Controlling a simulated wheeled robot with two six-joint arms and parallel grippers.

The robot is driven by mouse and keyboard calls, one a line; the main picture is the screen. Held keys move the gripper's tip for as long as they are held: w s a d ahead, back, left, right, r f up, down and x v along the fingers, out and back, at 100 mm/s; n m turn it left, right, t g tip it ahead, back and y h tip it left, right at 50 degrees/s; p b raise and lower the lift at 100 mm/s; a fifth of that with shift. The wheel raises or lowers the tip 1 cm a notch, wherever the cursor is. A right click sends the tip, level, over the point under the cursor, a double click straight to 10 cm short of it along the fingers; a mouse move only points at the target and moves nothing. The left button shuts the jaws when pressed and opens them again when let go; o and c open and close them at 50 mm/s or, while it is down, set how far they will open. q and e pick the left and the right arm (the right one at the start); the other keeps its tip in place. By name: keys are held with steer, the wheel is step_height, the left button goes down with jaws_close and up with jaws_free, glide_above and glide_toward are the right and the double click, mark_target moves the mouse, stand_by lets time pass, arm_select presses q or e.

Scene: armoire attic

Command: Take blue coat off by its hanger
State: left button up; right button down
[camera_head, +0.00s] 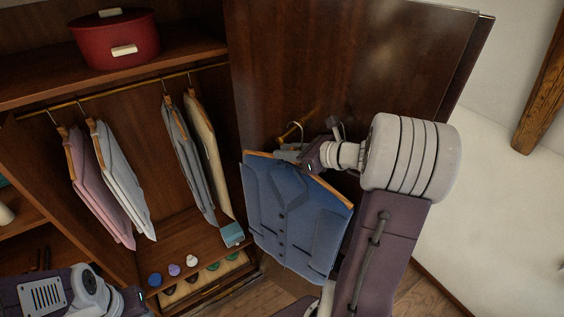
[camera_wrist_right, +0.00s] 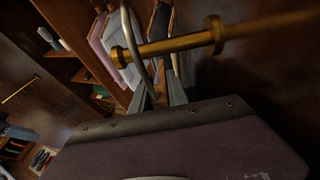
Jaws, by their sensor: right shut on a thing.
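The blue coat (camera_head: 285,215) hangs on a wooden hanger (camera_head: 258,153) in front of the open armoire door, tilted down to the right. My right gripper (camera_head: 290,152) is shut on the hanger near the base of its metal hook (camera_head: 292,128). The hook also shows in the right wrist view (camera_wrist_right: 133,38), close to a brass peg (camera_wrist_right: 170,45) on the door. I cannot tell whether the hook rests on the peg. The right fingers (camera_wrist_right: 162,95) are partly hidden behind my gripper body. My left gripper (camera_head: 134,300) is low at the left, away from the coat; its jaws are unclear.
Pink, white, grey and cream garments hang from the armoire rail (camera_head: 140,88). A red round box (camera_head: 115,42) sits on the top shelf. Small coloured rolls (camera_head: 173,270) and a teal box (camera_head: 232,234) lie below. The dark door (camera_head: 340,60) stands directly behind the coat.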

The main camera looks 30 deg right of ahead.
steer(key=s+d, duration=0.2)
steer(key=s, duration=0.2)
steer(key=s+d+p, duration=0.1)
steer(key=s+d, duration=0.1)
steer(key=s, duration=0.3)
steer(key=s+d+p, duration=0.1)
steer(key=s+d, duration=0.1)
steer(key=s, duration=0.2)
steer(key=shift+s+d+r, duration=0.15)
steer(key=shift+d, duration=0.2)
steer(key=s+d+p, duration=0.2)
steer(key=s+d, duration=0.4)
steer(key=s, duration=0.7)
steer(key=s+d+p, duration=0.2)
steer(key=s+d, duration=0.5)
steer(key=s, duration=0.6)
steer(key=shift+p, duration=0.4)
